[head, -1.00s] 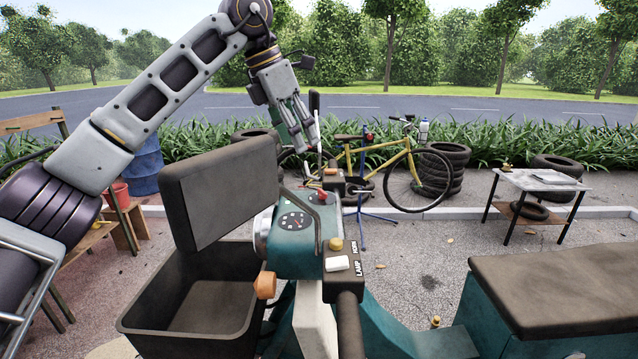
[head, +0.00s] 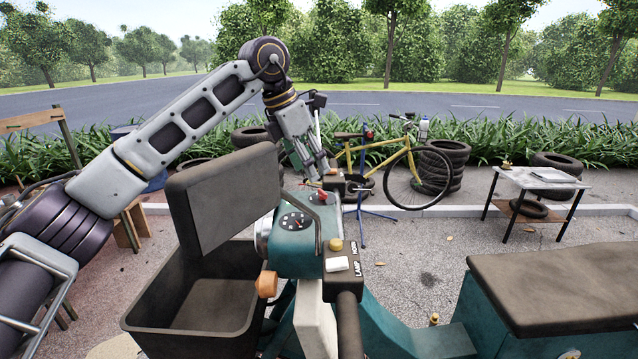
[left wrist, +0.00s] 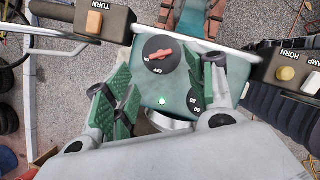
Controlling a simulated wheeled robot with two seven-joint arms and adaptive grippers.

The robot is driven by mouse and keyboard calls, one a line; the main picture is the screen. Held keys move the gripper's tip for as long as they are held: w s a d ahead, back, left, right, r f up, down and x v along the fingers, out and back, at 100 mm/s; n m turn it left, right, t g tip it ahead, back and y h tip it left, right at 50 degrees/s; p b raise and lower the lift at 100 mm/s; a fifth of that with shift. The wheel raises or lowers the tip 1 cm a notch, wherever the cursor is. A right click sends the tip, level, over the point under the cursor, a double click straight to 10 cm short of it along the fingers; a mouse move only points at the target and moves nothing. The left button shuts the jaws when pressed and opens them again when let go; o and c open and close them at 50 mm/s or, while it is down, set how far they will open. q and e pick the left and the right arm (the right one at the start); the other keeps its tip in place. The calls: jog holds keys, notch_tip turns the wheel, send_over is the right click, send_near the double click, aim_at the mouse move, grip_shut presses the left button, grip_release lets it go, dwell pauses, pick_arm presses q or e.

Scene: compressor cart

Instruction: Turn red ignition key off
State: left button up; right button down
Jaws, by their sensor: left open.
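The red ignition key (left wrist: 160,54) sits on a round black switch plate on the teal dash panel (left wrist: 165,85), with OFF and ON lettering beside it. In the head view the red key (head: 321,196) shows small at the far end of the panel. My left gripper (head: 322,178) hangs just above and beyond the key there. In the left wrist view my left gripper (left wrist: 163,92) is open, its green-padded fingers spread on either side of the panel area, with nothing between the pads. The key lies ahead of the fingers, apparently untouched. My right gripper is out of view.
The handlebar has a TURN switch box (left wrist: 103,19) on one side and a LAMP/HORN box (head: 343,262) on the other. A raised dark basket lid (head: 225,200) stands close beside my left arm. A yellow bicycle (head: 400,165) and a small table (head: 535,180) stand farther back.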

aim_at(322, 191)
pick_arm(q)
jog(key=shift+p+x, duration=0.75)
jog(key=shift+x, duration=2.6)
jog(key=c, duration=1)
jog(key=shift+c, duration=0.2)
